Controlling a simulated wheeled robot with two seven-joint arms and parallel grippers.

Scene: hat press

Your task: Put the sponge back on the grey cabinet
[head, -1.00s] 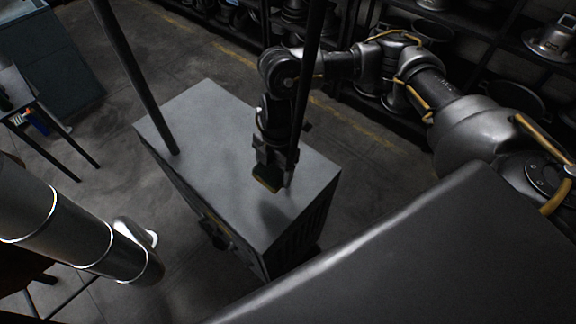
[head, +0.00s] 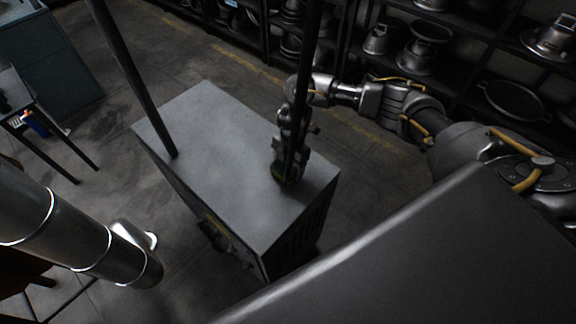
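The grey cabinet (head: 215,130) stands in the middle of the head view with its flat top bare apart from the sponge and gripper. My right gripper (head: 288,170) points down at the right part of the cabinet top, low over the surface. The sponge (head: 281,179) is a small dark piece with a yellow-green edge at the fingertips, at or very close to the top. A dark pole crosses in front of the gripper and hides part of the fingers and sponge, so I cannot tell whether the fingers still grip it. My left gripper is not in view.
A large dark grey panel (head: 420,250) fills the lower right. Shelves with metal hat moulds (head: 430,45) stand at the back right.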

